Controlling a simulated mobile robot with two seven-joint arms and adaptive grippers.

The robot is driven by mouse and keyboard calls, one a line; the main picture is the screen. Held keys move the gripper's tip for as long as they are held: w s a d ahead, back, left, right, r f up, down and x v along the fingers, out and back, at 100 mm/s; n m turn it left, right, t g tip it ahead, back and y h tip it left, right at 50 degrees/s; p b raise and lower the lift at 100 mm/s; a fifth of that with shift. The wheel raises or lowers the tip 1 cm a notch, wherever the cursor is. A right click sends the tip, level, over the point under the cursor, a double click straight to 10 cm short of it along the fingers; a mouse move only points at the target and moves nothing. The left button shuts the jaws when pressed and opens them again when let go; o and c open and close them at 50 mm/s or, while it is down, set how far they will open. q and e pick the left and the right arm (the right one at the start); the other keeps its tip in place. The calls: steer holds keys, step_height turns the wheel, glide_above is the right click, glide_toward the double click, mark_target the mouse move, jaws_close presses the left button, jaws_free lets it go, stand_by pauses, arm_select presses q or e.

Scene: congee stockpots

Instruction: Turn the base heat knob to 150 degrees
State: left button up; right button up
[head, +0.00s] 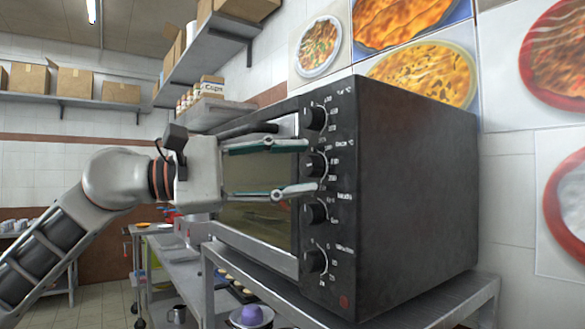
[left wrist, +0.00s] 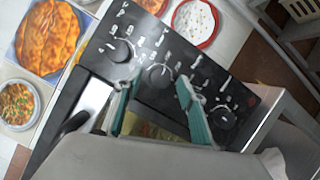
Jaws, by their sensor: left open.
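The black oven (head: 400,190) has a column of heat and other knobs on its front panel; the labels are too small to tell which is the base heat knob. My left gripper (head: 310,166) is open in front of the panel, one finger above and one below the second knob from the top (head: 317,164). In the left wrist view that knob (left wrist: 159,75) lies between the spread fingertips (left wrist: 158,88), and contact cannot be told. The top knob (head: 316,118), third knob (head: 316,213) and bottom knob (head: 316,261) are outside the fingers. My right gripper is not in view.
The oven stands on a metal table (head: 440,306). Its glass door (head: 255,222) and handle (head: 248,131) are beside the panel, behind my left gripper. A shelf (head: 208,45) with boxes is above. A purple item in a bowl (head: 252,315) sits low in front.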

arm_select(q)
steer(key=shift+a, duration=0.35)
steer(key=v, duration=1.1)
steer(key=shift+s, duration=0.15)
steer(key=shift+a+f, duration=0.1)
steer(key=shift+f, duration=0.05)
